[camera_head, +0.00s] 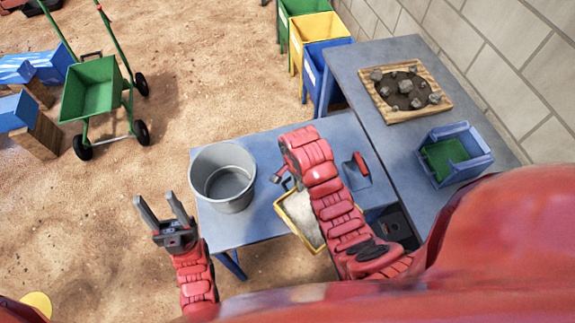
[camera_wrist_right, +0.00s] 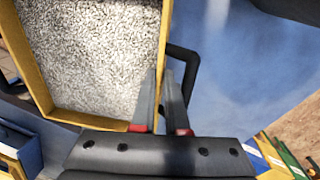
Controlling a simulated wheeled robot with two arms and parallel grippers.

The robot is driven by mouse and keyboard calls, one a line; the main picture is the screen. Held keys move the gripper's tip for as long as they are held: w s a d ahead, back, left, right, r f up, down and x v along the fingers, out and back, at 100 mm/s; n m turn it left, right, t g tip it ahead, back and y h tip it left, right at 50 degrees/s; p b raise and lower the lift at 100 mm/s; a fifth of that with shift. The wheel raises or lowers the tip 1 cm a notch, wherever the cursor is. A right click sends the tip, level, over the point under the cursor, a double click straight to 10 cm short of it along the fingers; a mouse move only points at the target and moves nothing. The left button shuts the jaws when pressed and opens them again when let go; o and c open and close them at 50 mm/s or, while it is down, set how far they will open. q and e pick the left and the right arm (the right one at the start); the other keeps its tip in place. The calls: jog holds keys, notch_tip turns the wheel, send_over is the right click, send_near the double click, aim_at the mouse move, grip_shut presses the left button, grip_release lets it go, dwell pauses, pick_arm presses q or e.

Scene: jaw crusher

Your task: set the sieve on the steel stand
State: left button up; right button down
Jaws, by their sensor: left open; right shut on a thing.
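The sieve (camera_head: 293,228) appears as a yellow-framed rectangular tray with a grey, speckled surface, partly hidden by my right arm. In the right wrist view its frame (camera_wrist_right: 163,28) and a black handle loop (camera_wrist_right: 190,58) show. My right gripper (camera_head: 282,178) is shut at the sieve's handle side; its fingers (camera_wrist_right: 160,78) lie close together where the handle meets the frame. I cannot tell if the sieve is lifted. A round grey metal vessel (camera_head: 208,190) on the blue-grey table may be the steel stand. My left gripper (camera_head: 155,197) is open and empty, left of the vessel.
The blue-grey table (camera_head: 270,150) also holds a red-handled tool (camera_head: 357,172). A second table (camera_head: 372,55) carries a wooden tray of rocks (camera_head: 447,103) and a blue bin (camera_head: 478,165). A green cart (camera_head: 92,92) stands on sand at left.

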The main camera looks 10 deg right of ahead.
jog(key=shift+s+d, duration=0.1)
jog(key=shift+d, duration=0.05)
jog(key=w+b, duration=0.4)
jog(key=w+a+f+b, duration=0.1)
jog(key=w+b, duration=0.3)
jog(key=w+a+f+b, duration=0.1)
jog(key=w+b, duration=0.4)
jog(key=shift+w+a+r+p, duration=0.15)
jog(key=shift+w+r+p, duration=0.25)
jog(key=shift+w+p, duration=0.2)
jog(key=shift+w+a+f, duration=0.1)
jog(key=shift+w, duration=0.5)
jog(key=shift+f, duration=0.1)
